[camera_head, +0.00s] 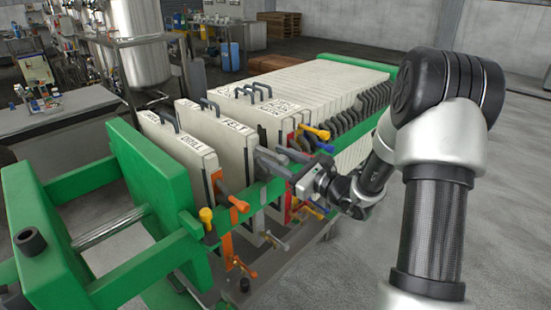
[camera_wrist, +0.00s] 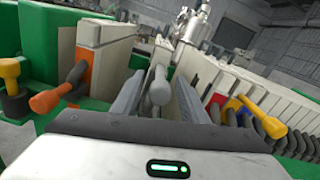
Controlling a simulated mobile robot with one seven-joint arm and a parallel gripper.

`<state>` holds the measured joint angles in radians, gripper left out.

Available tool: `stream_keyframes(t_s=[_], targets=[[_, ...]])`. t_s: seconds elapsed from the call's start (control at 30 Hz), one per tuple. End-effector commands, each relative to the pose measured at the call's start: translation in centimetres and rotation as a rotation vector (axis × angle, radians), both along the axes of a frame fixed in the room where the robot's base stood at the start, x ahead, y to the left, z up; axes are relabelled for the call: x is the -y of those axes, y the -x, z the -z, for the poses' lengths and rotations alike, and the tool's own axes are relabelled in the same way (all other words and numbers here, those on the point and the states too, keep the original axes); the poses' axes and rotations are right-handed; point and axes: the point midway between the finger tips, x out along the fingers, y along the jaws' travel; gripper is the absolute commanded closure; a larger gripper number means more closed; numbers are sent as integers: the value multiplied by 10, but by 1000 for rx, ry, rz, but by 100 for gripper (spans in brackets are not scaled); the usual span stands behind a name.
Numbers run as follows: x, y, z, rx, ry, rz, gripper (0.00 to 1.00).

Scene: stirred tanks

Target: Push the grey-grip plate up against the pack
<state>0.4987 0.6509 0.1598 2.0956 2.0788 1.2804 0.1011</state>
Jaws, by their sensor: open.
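The grey-grip plate (camera_head: 222,130) is an off-white, lettered plate standing upright on the green frame, apart from the plates on both sides. Its grey grip (camera_wrist: 158,86) shows in the wrist view between my jaws. The pack (camera_head: 320,80) is a tight row of off-white plates to its right in the head view; its near plates also show on the right in the wrist view (camera_wrist: 228,82). My gripper (camera_head: 270,157) is open at the plate's near side, with one finger on each side of the grip. I cannot tell whether a finger touches it.
An orange-grip plate (camera_head: 178,150) stands to the left, beside the green end block (camera_head: 150,185). Red, yellow and blue grips (camera_head: 318,132) stick out at the pack's near end. The green side rail (camera_head: 255,200) runs below my gripper. Open floor lies at the right.

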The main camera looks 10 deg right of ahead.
Motion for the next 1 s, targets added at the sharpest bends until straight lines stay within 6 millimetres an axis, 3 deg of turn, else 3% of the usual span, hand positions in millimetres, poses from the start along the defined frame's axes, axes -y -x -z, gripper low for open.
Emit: stream_keyframes(t_s=[0.37, 0.63, 0.87, 1.0], targets=[[-5, -6, 0, 1, -1, 0, 60], [-5, -6, 0, 1, -1, 0, 100], [-1, -8, 0, 2, 0, 1, 100], [14, -19, 0, 4, 1, 5, 100]])
